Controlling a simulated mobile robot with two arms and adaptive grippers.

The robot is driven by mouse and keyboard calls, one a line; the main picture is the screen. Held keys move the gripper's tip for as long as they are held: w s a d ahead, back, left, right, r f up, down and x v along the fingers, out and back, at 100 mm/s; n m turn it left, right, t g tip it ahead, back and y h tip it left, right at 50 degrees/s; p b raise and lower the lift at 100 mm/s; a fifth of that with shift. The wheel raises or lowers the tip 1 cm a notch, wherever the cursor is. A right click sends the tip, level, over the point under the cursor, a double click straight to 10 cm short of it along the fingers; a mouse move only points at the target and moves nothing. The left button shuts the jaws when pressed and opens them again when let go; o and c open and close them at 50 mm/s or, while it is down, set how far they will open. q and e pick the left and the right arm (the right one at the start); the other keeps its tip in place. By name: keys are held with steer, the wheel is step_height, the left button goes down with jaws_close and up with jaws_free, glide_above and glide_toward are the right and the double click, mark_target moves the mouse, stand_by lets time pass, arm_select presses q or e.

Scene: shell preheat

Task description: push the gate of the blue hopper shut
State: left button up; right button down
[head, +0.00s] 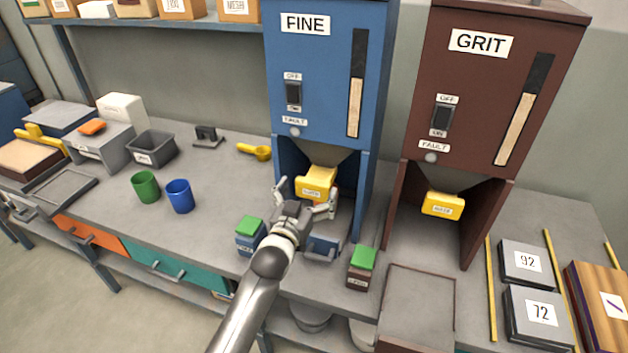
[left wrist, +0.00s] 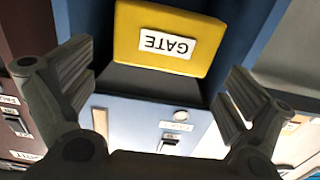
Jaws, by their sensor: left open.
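The blue hopper (head: 323,118), labelled FINE, stands at the back middle of the bench. Its yellow gate (head: 318,183) sits below the chute and sticks out toward me. My left gripper (head: 306,198) is open, with its fingers spread to either side in front of the gate. In the left wrist view the gate (left wrist: 170,38) appears upside down, ahead of and between the open fingers (left wrist: 160,88), which look apart from it. Whether anything touches cannot be told. My right gripper is not in view.
A brown GRIT hopper (head: 478,110) with its own yellow gate (head: 443,205) stands to the right. Green-topped boxes (head: 249,237) (head: 361,268) flank my left arm. A blue cup (head: 180,196) and green cup (head: 146,187) stand left, with clear bench around them.

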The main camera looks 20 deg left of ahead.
mark_target(311, 186)
arm_select(q)
steer(key=shift+w, duration=1.85)
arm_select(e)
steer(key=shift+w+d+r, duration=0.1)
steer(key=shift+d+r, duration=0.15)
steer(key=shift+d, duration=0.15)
